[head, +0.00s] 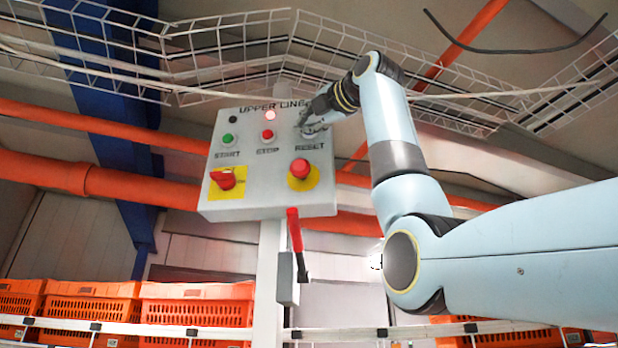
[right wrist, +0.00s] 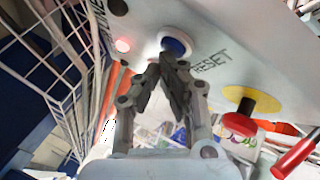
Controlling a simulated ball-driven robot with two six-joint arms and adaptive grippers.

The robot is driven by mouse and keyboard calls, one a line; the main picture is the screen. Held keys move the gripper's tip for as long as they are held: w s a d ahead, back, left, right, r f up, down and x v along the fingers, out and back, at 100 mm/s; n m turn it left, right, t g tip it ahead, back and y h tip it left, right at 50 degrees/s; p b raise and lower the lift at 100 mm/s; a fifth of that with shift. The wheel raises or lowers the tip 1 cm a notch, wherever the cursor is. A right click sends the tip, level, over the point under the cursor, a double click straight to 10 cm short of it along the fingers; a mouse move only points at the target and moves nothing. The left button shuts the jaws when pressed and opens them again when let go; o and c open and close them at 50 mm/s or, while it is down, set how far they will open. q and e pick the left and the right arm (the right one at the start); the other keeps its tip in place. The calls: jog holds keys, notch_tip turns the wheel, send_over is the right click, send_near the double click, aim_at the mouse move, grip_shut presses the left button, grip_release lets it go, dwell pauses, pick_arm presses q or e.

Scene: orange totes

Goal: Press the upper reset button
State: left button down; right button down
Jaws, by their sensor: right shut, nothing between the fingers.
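The grey control panel (head: 257,207) is headed "UPPER LINE". Its blue reset button (right wrist: 176,45), in a pale ring beside the word RESET, shows in the right wrist view. In the head view my right gripper covers the button's place above the RESET label. My right gripper (head: 305,128) is shut and empty, reaching in from the right. In the right wrist view its fingertips (right wrist: 167,60) meet at the near edge of the blue button. I cannot tell whether they touch it. My left gripper is not in view.
The panel also bears a green start button (head: 227,139), a red stop button (head: 267,134), a lit lamp (head: 269,115), a red rotary switch (head: 223,179) and a red mushroom button (head: 300,169). A red lever (head: 294,230) is below. Wire cable trays (head: 220,45) run close above.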

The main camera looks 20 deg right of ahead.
jog(key=shift+w+d, duration=0.15)
jog(key=shift+w, duration=0.05)
jog(key=shift+s, duration=0.1)
dwell(0.5)
jog(key=shift+s+a+b, duration=0.3)
jog(key=shift+s+a, duration=0.15)
jog(key=shift+s, duration=0.2)
jog(key=shift+s+a+b, duration=0.35)
jog(key=shift+s+a, duration=0.05)
jog(key=shift+s, duration=0.35)
jog(key=shift+s+a+b, duration=0.35)
jog(key=shift+s+b, duration=0.05)
jog(key=shift+s, duration=0.3)
jog(key=shift+s+a+b, duration=0.35)
jog(key=shift+s+a, duration=0.05)
jog(key=shift+s, duration=0.35)
jog(key=shift+f, duration=0.1)
